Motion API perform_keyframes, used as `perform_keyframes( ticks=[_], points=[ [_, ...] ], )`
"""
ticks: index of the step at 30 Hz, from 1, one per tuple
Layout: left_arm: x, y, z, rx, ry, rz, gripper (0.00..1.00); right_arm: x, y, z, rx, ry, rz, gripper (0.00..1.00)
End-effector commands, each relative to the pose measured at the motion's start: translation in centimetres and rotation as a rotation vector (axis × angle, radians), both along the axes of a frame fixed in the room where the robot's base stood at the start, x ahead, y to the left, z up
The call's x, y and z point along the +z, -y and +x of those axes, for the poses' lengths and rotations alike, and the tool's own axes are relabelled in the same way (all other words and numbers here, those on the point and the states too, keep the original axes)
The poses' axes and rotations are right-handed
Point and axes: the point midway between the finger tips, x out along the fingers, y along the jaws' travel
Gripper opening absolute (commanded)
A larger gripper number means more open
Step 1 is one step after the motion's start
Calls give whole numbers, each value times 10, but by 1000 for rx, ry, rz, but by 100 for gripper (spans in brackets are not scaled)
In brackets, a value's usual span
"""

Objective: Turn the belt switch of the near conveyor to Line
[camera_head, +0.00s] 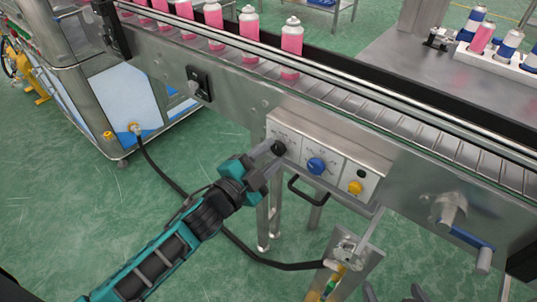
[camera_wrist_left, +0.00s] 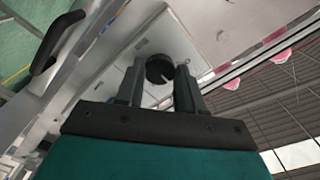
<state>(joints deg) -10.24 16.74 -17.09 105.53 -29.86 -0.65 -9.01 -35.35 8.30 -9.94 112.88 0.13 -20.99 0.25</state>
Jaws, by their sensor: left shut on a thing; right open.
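The near conveyor (camera_head: 230,85) carries a grey control box (camera_head: 325,130) on its side. The box has a black rotary knob (camera_head: 279,147), a blue knob (camera_head: 316,166) and a yellow knob (camera_head: 355,187). My left gripper (camera_head: 270,152) is shut on the black knob, at the left panel. In the left wrist view the black knob (camera_wrist_left: 160,68) sits between my two fingertips (camera_wrist_left: 160,80), and a pale pointer mark shows on it. The panel labels are too small to read. My right gripper (camera_head: 394,294) shows only its fingertips at the bottom edge, apart and empty.
Pink cans (camera_head: 250,35) stand in a row on the belt. A black handle (camera_head: 308,193) sits below the box, and a blue crank (camera_head: 470,237) is to the right. A black cable (camera_head: 160,172) runs behind my left arm. Green floor is open at left.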

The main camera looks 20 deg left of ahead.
Motion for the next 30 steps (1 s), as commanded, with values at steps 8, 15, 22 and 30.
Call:
perform_keyframes(
  ticks=[8,15,22,30],
  points=[
    [0,1,0,-1,0,-2,53,-1,0,-1,1,-3,-2,99],
    [0,0,0,-1,0,-2,63,-1,0,-1,1,-4,-1,99],
    [-1,-2,-7,1,-3,-2,63,-1,0,-1,2,-5,-1,99],
    [-1,-16,-47,0,-5,-3,63,-1,-1,-1,2,-4,-1,99]
  ],
)
